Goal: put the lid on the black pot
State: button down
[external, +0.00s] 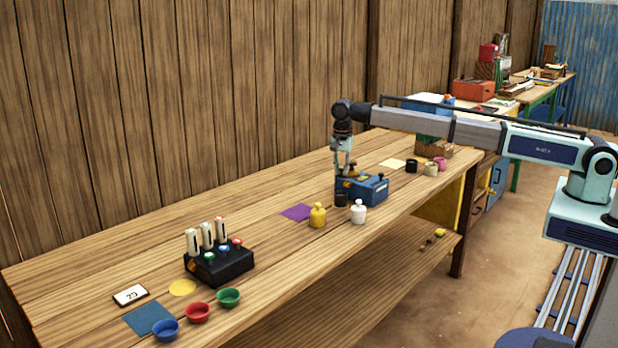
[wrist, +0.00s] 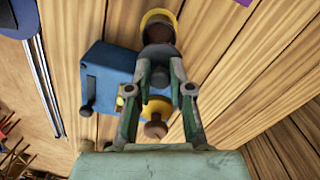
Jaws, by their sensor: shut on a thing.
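My gripper (external: 343,172) is above the left end of a blue box (external: 372,190), fingers pointing down. In the wrist view its fingers (wrist: 159,72) are closed together on a small dark thing, which looks like the lid; the fingers hide most of it. A small black pot (external: 340,200) stands against the near left side of the blue box, just below my gripper. In the wrist view a dark round shape with a yellow edge (wrist: 158,17) shows beyond the fingertips; I cannot tell whether pot and lid touch.
A yellow jar (external: 318,216) and a white jar (external: 358,212) stand close by, near a purple mat (external: 297,212). Knobs stick up from the blue box. Another black pot (external: 411,166), a cream pot (external: 431,169) and a pink pot (external: 440,163) stand farther right.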

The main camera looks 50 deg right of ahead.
aim_at(342, 176)
jog(key=shift+s+f, duration=0.1)
jog(key=shift+f, duration=0.15)
jog(key=shift+f+b, duration=1.1)
jog(key=shift+f, duration=1.75)
jog(key=shift+f, duration=0.15)
dwell(0.8)
jog(key=shift+c, duration=2.4)
grip_release()
